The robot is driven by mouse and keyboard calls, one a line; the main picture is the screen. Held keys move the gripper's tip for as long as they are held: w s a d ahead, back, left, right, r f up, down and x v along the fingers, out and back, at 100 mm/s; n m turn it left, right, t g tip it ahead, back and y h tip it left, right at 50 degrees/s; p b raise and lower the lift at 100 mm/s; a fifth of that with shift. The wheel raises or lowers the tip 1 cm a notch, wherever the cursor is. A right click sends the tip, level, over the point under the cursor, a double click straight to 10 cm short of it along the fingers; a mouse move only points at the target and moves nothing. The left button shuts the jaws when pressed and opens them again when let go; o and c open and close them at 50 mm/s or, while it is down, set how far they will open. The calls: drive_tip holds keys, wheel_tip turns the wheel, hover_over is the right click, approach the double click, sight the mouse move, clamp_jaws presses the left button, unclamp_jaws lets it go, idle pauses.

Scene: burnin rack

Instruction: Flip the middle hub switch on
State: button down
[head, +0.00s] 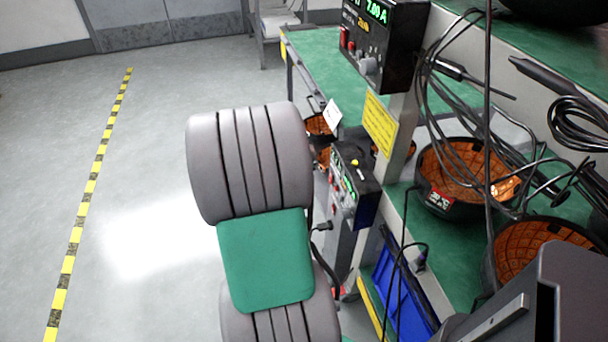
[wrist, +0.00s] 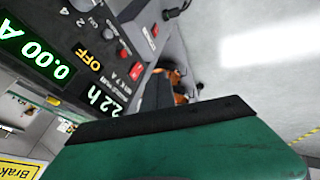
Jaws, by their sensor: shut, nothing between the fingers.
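A dark instrument unit fills the left of the wrist view. It has a green current display (wrist: 38,55) reading 0.00 A, an amber OFF sign (wrist: 90,57) and a green hours display. A second red switch (wrist: 154,31) sits on a grey part beyond. I cannot tell which switch is the middle hub's. What looks like my gripper (wrist: 160,120), green with a dark front edge, is shut and empty below the panel. In the head view the middle unit (head: 366,182) is partly hidden; my gripper cannot be made out there.
An upper unit (head: 382,42) shows 7.00 A in the head view. A yellow label (head: 379,124) hangs on the post. Orange-lined bowls (head: 437,202) and loose black cables (head: 487,120) crowd the right shelf. A blue bin (head: 402,290) is below. Floor at left is clear.

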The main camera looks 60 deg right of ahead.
sight(330, 178)
drive_tip(key=s+d+f, duration=0.3)
drive_tip(key=d+f, duration=0.1)
drive_tip(key=d, duration=0.1)
drive_tip(key=shift+d+f, duration=0.25)
drive_tip(key=shift+d, duration=0.05)
drive_tip(key=shift+b, duration=0.3)
